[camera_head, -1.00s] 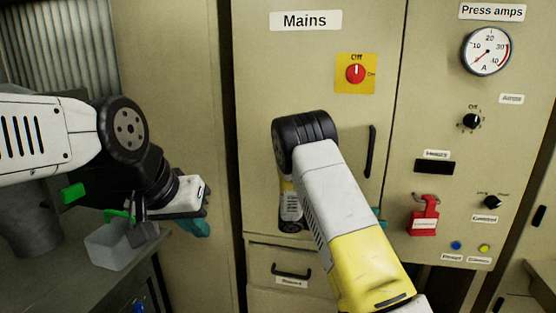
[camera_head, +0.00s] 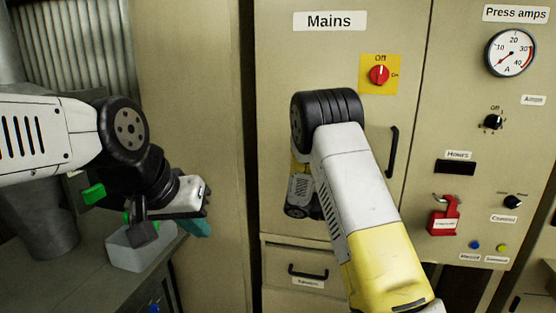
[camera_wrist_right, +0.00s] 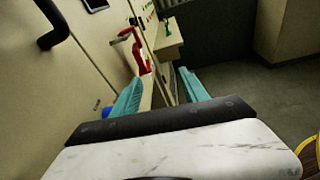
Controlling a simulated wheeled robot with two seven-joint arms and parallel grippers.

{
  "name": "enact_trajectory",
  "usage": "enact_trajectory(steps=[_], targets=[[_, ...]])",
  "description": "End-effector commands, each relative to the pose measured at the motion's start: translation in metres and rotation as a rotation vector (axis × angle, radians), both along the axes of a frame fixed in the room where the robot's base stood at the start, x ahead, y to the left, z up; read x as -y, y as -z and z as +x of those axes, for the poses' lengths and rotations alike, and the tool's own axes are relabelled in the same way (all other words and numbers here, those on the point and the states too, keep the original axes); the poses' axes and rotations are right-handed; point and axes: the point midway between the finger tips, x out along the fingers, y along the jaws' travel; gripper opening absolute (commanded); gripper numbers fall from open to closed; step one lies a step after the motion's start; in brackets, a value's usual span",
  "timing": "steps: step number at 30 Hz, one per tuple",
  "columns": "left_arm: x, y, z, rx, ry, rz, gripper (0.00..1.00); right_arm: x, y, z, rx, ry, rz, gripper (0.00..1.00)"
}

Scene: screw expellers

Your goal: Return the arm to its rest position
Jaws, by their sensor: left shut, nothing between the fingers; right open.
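My left arm comes in from the left in the head view. Its gripper (camera_head: 197,226) shows teal fingers close together, with nothing seen between them, beside a cabinet side panel. My right arm (camera_head: 352,190) reaches up in front of the Mains cabinet (camera_head: 330,60), its wrist bent down; its gripper is hidden behind the arm in the head view. In the right wrist view the right gripper (camera_wrist_right: 160,95) shows two teal fingers spread apart with nothing between them.
The cabinet carries a red switch (camera_head: 379,75) set at Off, a black door handle (camera_head: 392,152), a red padlock-like lockout (camera_head: 444,215), knobs and an ammeter (camera_head: 511,53). A pale container (camera_head: 140,248) stands on the grey bench below my left gripper. Open floor (camera_wrist_right: 262,92) shows at right.

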Motion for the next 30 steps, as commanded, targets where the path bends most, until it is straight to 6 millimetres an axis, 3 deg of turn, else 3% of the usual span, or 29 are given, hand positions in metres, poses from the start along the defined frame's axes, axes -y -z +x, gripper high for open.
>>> enact_trajectory(steps=[8,14,21,30], targets=[[0.000,0.000,0.000,0.000,0.000,0.000,0.00,0.002,-0.013,-0.041,0.154,0.134,0.235,0.52],[0.000,0.000,0.000,0.000,0.000,0.000,0.00,-0.013,-0.029,-0.088,0.369,0.297,0.520,0.52],[0.000,0.000,0.000,0.000,0.000,0.000,0.00,-0.054,-0.056,-0.140,0.673,0.503,0.876,0.52],[0.000,0.000,0.000,0.000,0.000,0.000,0.00,-0.112,-0.104,-0.190,1.065,0.737,1.274,0.52]])
